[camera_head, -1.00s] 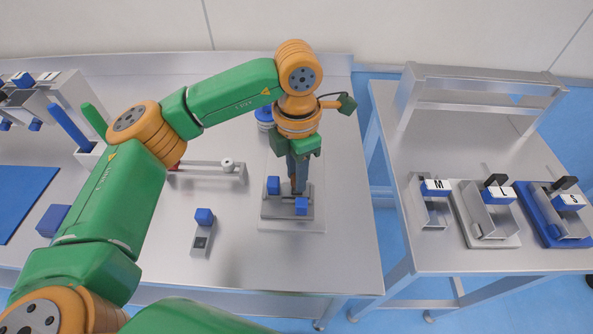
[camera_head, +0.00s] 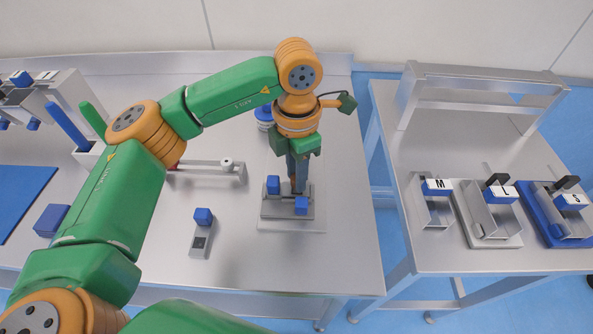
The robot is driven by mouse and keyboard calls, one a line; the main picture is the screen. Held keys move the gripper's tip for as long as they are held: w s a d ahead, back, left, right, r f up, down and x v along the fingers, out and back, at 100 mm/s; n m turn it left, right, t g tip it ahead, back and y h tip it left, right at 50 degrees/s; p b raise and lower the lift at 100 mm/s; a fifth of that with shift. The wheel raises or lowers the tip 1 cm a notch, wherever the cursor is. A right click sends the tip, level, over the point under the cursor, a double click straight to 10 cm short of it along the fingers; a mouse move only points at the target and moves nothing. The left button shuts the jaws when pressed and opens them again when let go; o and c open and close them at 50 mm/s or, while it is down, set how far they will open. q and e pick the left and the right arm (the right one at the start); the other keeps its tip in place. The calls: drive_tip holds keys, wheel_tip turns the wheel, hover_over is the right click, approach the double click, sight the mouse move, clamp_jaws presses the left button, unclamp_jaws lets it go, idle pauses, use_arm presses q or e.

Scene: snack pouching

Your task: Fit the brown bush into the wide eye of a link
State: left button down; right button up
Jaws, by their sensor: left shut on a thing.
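My left gripper (camera_head: 299,176) points straight down over a grey fixture plate (camera_head: 272,213) with two blue blocks (camera_head: 273,185) on it. The gripper is shut on a small brown piece, which looks like the brown bush; the fingers hide most of it. The link and its wide eye cannot be made out under the gripper, and I cannot tell whether the bush touches anything below. My right gripper is not in view.
A small grey stand with a blue block (camera_head: 203,216) is left of the fixture. A grey bar (camera_head: 210,172) stands behind it. A blue mat (camera_head: 20,200) lies far left. A side table holds bins labelled M (camera_head: 436,185), L (camera_head: 503,191) and S (camera_head: 573,199). The front of the table is clear.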

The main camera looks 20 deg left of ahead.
use_arm(q)
drive_tip(key=shift+f+b, duration=0.95)
drive_tip(key=shift+f, duration=0.2)
drive_tip(key=c, duration=0.8)
unclamp_jaws()
drive_tip(key=shift+r, duration=0.1)
drive_tip(key=shift+o, duration=1.1)
drive_tip(key=shift+w+a, duration=0.1)
wheel_tip(320, 180, up, 7)
